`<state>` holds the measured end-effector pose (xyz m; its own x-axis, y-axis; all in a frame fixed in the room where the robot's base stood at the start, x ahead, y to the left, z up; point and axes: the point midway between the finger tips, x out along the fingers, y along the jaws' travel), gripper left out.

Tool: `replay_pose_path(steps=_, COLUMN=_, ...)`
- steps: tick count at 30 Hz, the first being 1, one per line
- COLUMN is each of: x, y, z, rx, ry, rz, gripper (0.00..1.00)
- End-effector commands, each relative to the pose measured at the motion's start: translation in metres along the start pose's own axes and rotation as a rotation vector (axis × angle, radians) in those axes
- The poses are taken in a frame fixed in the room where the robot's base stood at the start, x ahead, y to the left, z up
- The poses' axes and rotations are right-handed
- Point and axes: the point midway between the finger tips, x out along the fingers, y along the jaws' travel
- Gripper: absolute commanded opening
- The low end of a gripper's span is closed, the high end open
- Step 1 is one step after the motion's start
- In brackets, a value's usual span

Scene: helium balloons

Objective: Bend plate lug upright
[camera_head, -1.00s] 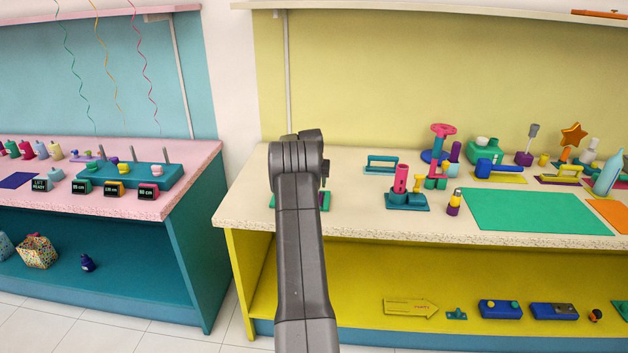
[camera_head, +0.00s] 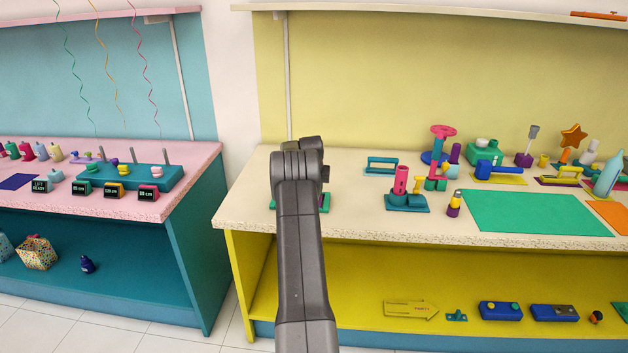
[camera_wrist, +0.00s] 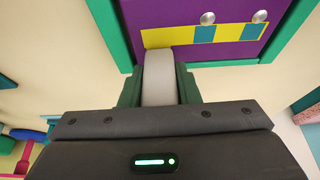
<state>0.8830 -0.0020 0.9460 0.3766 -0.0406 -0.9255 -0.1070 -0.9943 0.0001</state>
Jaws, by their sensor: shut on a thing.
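A purple plate (camera_wrist: 218,45) in a green frame (camera_wrist: 278,44) lies ahead of my gripper in the wrist view. It carries a yellow strip (camera_wrist: 183,36) with teal bands and two silver round heads. A light grey upright lug (camera_wrist: 160,72) stands between my dark green fingertips at the plate's near edge. My gripper (camera_wrist: 158,92) is shut on this lug. Its exact angle to the plate is hard to tell.
The cream bench (camera_head: 362,221) holds a teal frame (camera_head: 382,165), a teal stand with a pink cylinder (camera_head: 401,181) and a green mat (camera_head: 535,212) to the right. A pink bench (camera_head: 110,205) stands to the left across a gap. Bare bench top lies right of my wrist.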

Motion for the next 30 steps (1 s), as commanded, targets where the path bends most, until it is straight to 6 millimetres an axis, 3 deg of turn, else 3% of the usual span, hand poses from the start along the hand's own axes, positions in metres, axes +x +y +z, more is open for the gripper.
replay_pose_path(steps=30, x=0.001, y=0.0, z=-0.012, rx=0.0, ry=-0.086, rz=-0.001, gripper=0.02)
